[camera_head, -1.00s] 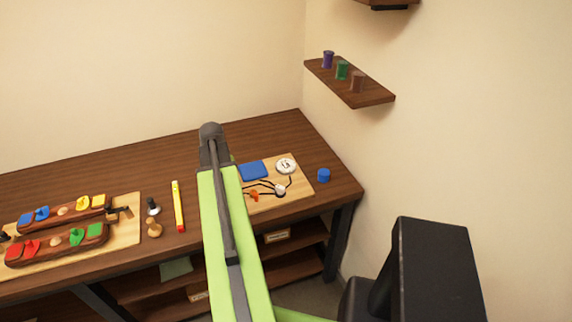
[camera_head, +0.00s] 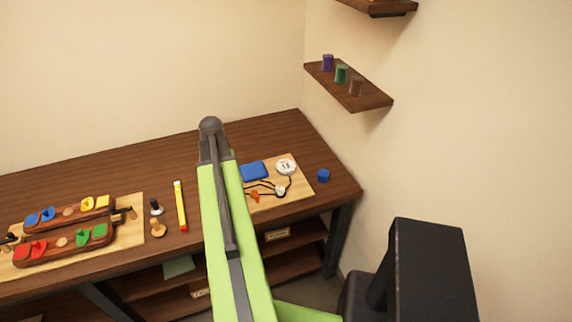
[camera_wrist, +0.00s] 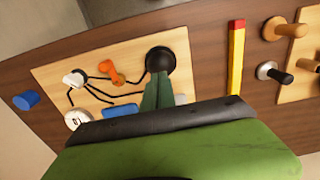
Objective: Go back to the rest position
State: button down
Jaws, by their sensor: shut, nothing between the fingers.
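My green arm with its dark rounded end (camera_head: 210,125) reaches up over the middle of the bench in the head view, left of the wiring board. My gripper is hidden there. In the wrist view my gripper (camera_wrist: 158,92) appears as two narrow dark green fingers close together, shut and holding nothing. They overlap a round black shape (camera_wrist: 161,60) at the board's edge; I cannot tell whether they touch it. The wooden wiring board (camera_head: 297,195) bears a blue block, a white dial (camera_head: 286,166), black wires and an orange piece.
The brown bench (camera_head: 110,163) also holds a blue cylinder (camera_head: 323,175), a yellow stick (camera_head: 180,206), two small knobs and two brown holders with coloured parts (camera_head: 66,244) on a board. A wall shelf (camera_head: 365,98) with three spools juts out at the right. The bench's back is clear.

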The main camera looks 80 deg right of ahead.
notch_tip(320, 180, up, 2)
jog(key=shift+r+p, duration=0.1)
jog(key=shift+p, duration=0.55)
